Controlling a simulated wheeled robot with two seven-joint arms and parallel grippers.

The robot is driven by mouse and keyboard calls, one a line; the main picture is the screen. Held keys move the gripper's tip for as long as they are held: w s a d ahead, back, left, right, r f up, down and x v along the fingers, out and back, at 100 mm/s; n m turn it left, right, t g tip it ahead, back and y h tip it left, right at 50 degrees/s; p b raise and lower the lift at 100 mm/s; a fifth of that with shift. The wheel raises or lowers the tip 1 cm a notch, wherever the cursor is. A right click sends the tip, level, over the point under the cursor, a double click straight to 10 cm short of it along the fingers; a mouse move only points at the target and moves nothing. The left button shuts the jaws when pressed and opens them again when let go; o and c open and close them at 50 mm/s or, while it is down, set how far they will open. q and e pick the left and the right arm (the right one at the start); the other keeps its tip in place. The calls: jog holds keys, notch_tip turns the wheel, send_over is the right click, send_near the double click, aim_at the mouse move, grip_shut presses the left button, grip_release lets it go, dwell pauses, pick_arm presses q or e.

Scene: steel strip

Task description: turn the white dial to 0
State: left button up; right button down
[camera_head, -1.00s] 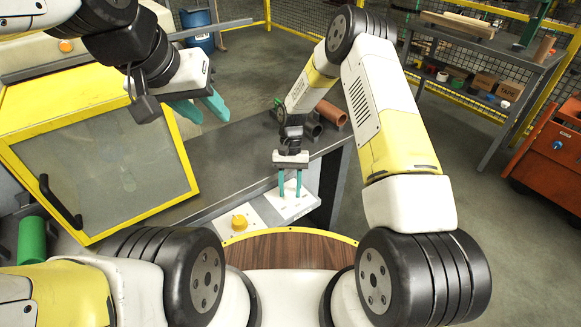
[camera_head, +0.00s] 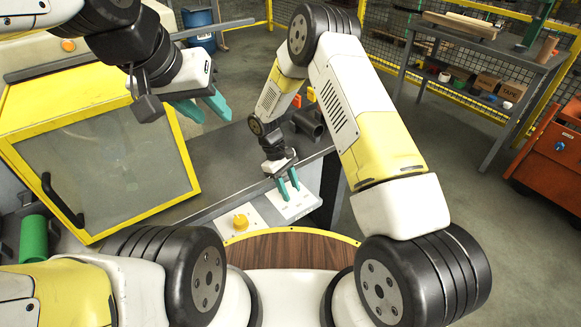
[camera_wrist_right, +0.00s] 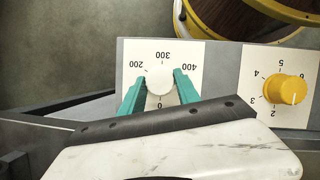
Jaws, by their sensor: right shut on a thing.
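The white dial (camera_wrist_right: 160,80) sits on a white plate (camera_wrist_right: 188,54) marked 200, 300, 400 and 0, with the numerals upside down in the right wrist view. My right gripper (camera_wrist_right: 160,94) has its teal fingers on either side of the dial and is shut on it. I cannot make out the dial's pointer, and the gripper hides part of the scale near 0. In the head view my right gripper (camera_head: 289,191) is tilted over the plate (camera_head: 294,206). My left gripper (camera_head: 203,108) is open and empty, in the air above the grey bench.
A yellow knob (camera_wrist_right: 286,89) on its own numbered plate is beside the white dial; it also shows in the head view (camera_head: 241,222). A yellow-framed window door (camera_head: 186,165) stands at the left. Dark pipes (camera_head: 308,124) lie on the bench behind my right gripper.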

jog(key=n+t, duration=0.1)
jog(key=n, duration=0.2)
jog(key=n+t, duration=0.1)
jog(key=n, duration=0.3)
jog(key=shift+s+a+n+t+h, duration=0.1)
jog(key=shift+s+n+t+h, duration=0.1)
jog(key=shift+n+t+h, duration=0.15)
jog(key=n+t, duration=0.1)
jog(key=n, duration=0.3)
jog(key=shift+s+t, duration=0.15)
jog(key=shift+t, duration=0.2)
jog(key=shift+n+t, duration=0.5)
jog(key=shift+n, duration=1.05)
jog(key=c, duration=0.9)
grip_release()
jog(key=v, duration=0.7)
jog(key=shift+s+r, duration=0.2)
jog(key=shift+r, duration=0.2)
